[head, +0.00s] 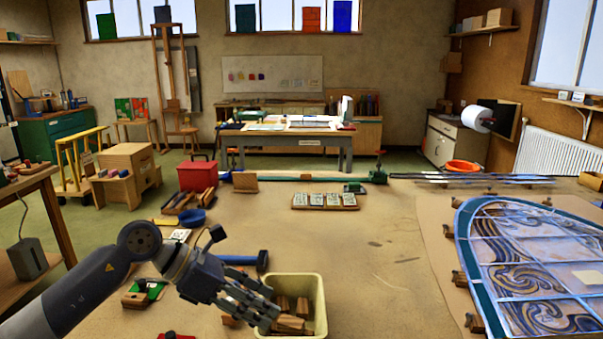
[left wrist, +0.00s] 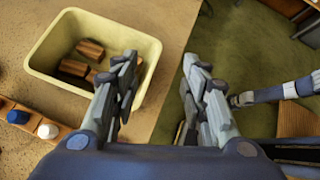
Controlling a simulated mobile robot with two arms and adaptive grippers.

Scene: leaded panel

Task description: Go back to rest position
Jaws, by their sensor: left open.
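My left gripper (head: 258,303) reaches in from the left in the head view. Its fingers are spread and I see nothing between them. It is in front of the left side of a cream tub (head: 319,290) in that view, hiding part of it. Several wooden blocks (left wrist: 90,49) lie in the tub. My right gripper is not to be made out.
A leaded panel (head: 530,260) lies on the bench at the right, with wooden blocks along its edge. The bench middle (head: 390,260) is clear.

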